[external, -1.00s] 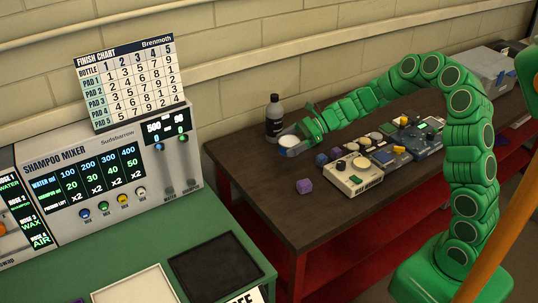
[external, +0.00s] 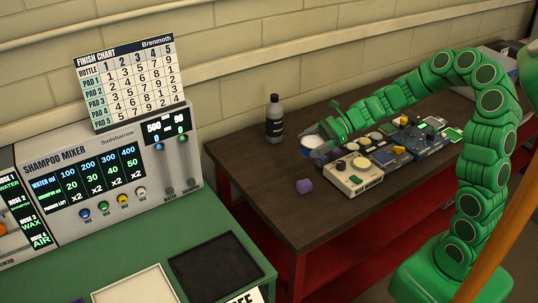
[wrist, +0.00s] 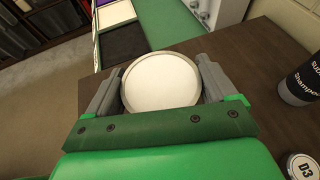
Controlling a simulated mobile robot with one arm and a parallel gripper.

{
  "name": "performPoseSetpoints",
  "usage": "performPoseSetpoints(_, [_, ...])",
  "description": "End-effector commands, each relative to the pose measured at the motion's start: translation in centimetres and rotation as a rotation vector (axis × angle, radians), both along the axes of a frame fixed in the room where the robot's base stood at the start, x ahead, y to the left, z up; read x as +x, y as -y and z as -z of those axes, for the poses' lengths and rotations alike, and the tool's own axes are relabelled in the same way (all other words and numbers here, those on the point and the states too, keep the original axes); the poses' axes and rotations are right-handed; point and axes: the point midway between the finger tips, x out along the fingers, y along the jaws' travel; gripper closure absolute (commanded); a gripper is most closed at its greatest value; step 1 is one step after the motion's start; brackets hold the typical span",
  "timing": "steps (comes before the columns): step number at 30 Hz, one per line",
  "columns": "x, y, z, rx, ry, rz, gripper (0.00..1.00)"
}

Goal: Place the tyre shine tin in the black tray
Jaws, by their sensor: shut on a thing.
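My gripper (wrist: 158,88) is shut on a round tin (wrist: 162,80) with a plain pale top and a grey rim; no label shows, so I cannot tell if it is the tyre shine. In the external view the tin (external: 311,142) is in my gripper (external: 320,144) over the dark table, partly hidden by the fingers. The black tray (external: 215,266) lies on the green counter at the front, beside a white tray, and looks empty. The black tray (wrist: 125,42) also shows ahead of the gripper in the wrist view.
A dark shampoo bottle (external: 274,119) stands near the wall. A tin marked D3 (wrist: 302,166) shows at lower right in the wrist view. The white tray (external: 134,286) adjoins the black one.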

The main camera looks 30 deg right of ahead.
Motion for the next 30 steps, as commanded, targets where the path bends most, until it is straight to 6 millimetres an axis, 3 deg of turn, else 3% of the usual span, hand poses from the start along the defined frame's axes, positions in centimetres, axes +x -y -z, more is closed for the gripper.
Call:
performPoseSetpoints(8, [-0.2,-2.8,0.8,0.001,-0.002,-0.068,0.54])
performPoseSetpoints(20, [-2.0,-11.5,2.9,0.003,-0.004,-0.274,0.54])
performPoseSetpoints(30, [-5.1,-18.9,4.9,0.0,-0.004,-0.459,0.54])
